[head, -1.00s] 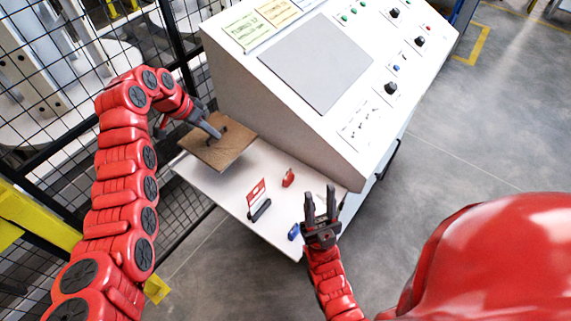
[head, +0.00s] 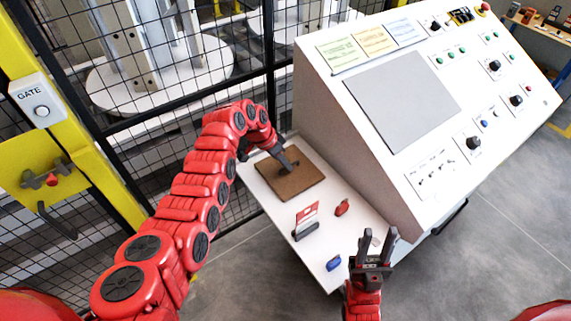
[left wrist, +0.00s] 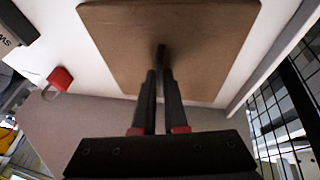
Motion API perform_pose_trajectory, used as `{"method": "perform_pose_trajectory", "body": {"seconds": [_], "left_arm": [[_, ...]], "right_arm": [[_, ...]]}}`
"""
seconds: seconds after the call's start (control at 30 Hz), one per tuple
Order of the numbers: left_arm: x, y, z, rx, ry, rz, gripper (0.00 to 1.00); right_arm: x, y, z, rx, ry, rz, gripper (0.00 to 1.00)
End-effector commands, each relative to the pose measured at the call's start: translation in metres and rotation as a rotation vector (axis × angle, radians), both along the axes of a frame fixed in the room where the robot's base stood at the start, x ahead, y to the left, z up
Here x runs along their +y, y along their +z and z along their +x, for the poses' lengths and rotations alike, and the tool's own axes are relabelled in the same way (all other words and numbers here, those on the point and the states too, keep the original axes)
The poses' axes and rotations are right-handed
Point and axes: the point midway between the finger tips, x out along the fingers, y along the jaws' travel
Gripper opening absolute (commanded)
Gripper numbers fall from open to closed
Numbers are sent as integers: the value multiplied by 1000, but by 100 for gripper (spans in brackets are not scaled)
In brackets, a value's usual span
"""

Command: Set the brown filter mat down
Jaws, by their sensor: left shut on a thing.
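The brown filter mat (head: 301,186) is a flat square at the far left end of the white shelf (head: 352,221). It looks level and on the shelf surface, though any thin gap under it cannot be made out. My left gripper (head: 291,164) points down at the middle of the mat and is shut on it. In the left wrist view the two fingers (left wrist: 160,62) are close together at a small dark part at the centre of the mat (left wrist: 205,45). My right gripper (head: 377,246) is open and empty by the shelf's front right edge.
A red-and-white card in a dark holder (head: 306,222), a small red item (head: 342,208) and a blue item (head: 334,263) lie on the shelf. The sloped control console (head: 390,180) rises behind it. A black mesh fence (head: 150,130) stands to the left.

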Motion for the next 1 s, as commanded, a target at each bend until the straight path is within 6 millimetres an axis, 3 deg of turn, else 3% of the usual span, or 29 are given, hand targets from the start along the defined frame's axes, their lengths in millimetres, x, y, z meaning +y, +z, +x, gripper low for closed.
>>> {"method": "perform_pose_trajectory", "body": {"seconds": [0.2,0.23,0.4,0.73,0.87,1.0], "left_arm": [[0,-4,0,1,-1,0,0],[0,-4,0,1,-1,0,12],[0,-3,-1,2,0,0,40],[0,1,0,2,0,0,40],[4,12,-2,4,0,-1,40],[16,38,-3,0,2,-1,40]], "right_arm": [[0,-5,0,0,0,0,39],[0,-5,0,0,0,0,39],[0,-3,0,0,0,0,39],[0,1,0,0,0,0,39],[0,7,0,0,0,0,39],[0,16,0,0,0,0,39]]}}
